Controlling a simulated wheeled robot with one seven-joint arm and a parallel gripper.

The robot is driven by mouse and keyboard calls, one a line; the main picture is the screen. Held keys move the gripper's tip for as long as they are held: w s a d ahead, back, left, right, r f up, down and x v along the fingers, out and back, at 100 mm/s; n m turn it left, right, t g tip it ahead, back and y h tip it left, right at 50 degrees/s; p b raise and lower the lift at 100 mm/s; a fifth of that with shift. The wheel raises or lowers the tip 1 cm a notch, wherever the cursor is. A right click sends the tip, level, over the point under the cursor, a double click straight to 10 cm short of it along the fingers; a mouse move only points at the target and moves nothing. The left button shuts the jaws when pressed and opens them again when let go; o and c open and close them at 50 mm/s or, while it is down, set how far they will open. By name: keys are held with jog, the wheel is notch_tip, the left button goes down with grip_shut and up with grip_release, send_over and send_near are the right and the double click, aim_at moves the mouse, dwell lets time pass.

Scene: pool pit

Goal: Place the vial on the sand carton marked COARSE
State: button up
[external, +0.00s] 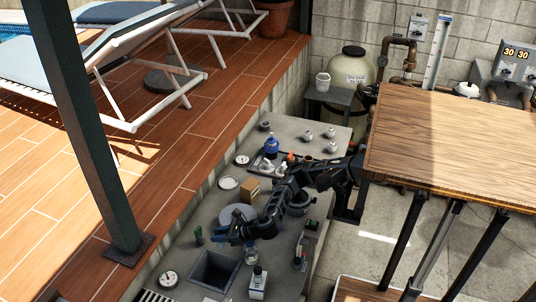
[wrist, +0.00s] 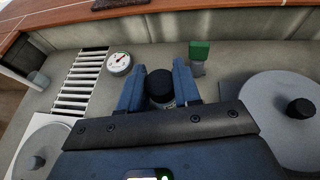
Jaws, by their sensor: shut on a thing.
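My gripper (wrist: 159,88) is shut on a small vial with a black round cap (wrist: 159,82), which sits between its two blue fingers in the wrist view. The vial's body is mostly hidden below the cap. In the external view my gripper (external: 240,236) is over the grey counter, beside a round grey lid; the vial is hard to make out there. A small brown carton (external: 252,190) stands on the counter beyond my gripper. Its marking is too small to read, so I cannot tell whether it says COARSE.
A green-capped bottle (wrist: 198,52) and a round gauge (wrist: 118,63) stand near the gripper. A grey disc with a black knob (wrist: 282,112) lies at the right. A sink opening (external: 214,270) and labelled bottle (external: 258,283) are nearby. A wooden platform (external: 455,145) rises at the right.

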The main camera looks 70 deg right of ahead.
jog(key=s+a+r+n+g+y, duration=0.1)
jog(key=s+a+n+g+y, duration=0.1)
jog(key=s+a+n+y, duration=0.35)
jog(key=w+d+r+m+h, duration=0.1)
jog(key=w+d+r, duration=0.2)
jog(key=d, duration=0.7)
jog(key=w+d+r, duration=0.3)
jog(key=d, duration=0.6)
jog(key=w+d+r+m+h, duration=0.1)
jog(key=w+d+r, duration=0.2)
jog(key=d, duration=0.7)
jog(key=s+d+m+h, duration=0.1)
jog(key=s+d, duration=0.2)
jog(key=d, duration=0.6)
jog(key=s+d+r+t+b, duration=0.1)
jog(key=s+d, duration=0.3)
jog(key=d, duration=0.5)
jog(key=s+d+m+h, duration=0.1)
jog(key=s+d, duration=0.2)
jog(key=d, duration=0.6)
jog(key=shift+y, duration=0.25)
jog(key=shift+w+a+f+b, duration=1.1)
jog(key=shift+a+f+b, duration=0.4)
jog(key=shift+f, duration=0.3)
jog(key=shift+w+a+f+b, duration=1.15)
jog(key=shift+a+f+b, duration=0.2)
jog(key=shift+f+b, duration=0.4)
jog(key=shift+w+a+f+b, duration=1.1)
jog(key=shift+a+f+b, duration=0.35)
jog(key=shift+f, duration=0.45)
